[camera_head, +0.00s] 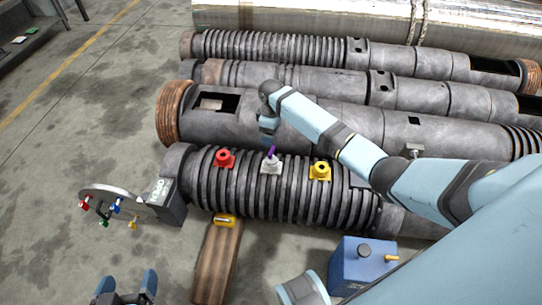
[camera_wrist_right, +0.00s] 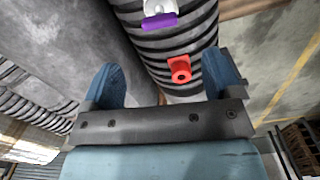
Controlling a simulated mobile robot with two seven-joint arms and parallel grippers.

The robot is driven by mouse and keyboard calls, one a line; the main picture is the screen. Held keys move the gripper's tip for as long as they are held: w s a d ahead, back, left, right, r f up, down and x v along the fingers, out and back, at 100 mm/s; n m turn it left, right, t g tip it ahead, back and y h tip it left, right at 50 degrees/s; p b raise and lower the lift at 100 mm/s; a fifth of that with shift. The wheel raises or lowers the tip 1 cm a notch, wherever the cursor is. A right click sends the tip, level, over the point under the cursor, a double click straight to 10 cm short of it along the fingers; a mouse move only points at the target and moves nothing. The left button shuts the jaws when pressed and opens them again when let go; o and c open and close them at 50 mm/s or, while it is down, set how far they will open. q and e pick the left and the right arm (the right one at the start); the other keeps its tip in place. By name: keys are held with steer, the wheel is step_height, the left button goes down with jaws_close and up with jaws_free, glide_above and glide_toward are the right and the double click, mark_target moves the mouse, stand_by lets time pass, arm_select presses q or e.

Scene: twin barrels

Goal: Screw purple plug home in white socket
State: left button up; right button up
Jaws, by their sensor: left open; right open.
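The white socket (camera_head: 271,166) sits on top of the ribbed barrel, between a red and a yellow socket. The purple plug (camera_head: 272,152) stands up at its top; how deep it sits cannot be told. In the right wrist view the white socket (camera_wrist_right: 155,7) and the purple plug (camera_wrist_right: 160,22) are at the top edge, with the plug's flat purple bar against the socket. My right gripper (camera_head: 268,134) is just behind and above the plug; in its wrist view (camera_wrist_right: 163,80) it is open with nothing between the fingers. My left gripper (camera_head: 125,290) is open and empty at bottom left.
The red socket (camera_head: 224,158) and yellow socket (camera_head: 320,171) flank the white one. A grey curved holder (camera_head: 130,207) with several coloured pieces stands at left. A wooden beam (camera_head: 217,260) and a blue box (camera_head: 362,268) are in front. More barrels lie behind.

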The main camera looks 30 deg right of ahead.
steer(key=b, duration=0.2)
glide_above(272, 151)
steer(key=shift+w+f, duration=0.2)
steer(key=shift+f, duration=2)
steer(key=shift+s+f+b, duration=0.15)
steer(key=shift+f+b, duration=1.15)
steer(key=shift+f, duration=1.6)
steer(key=c, duration=1)
steer(key=o, duration=1)
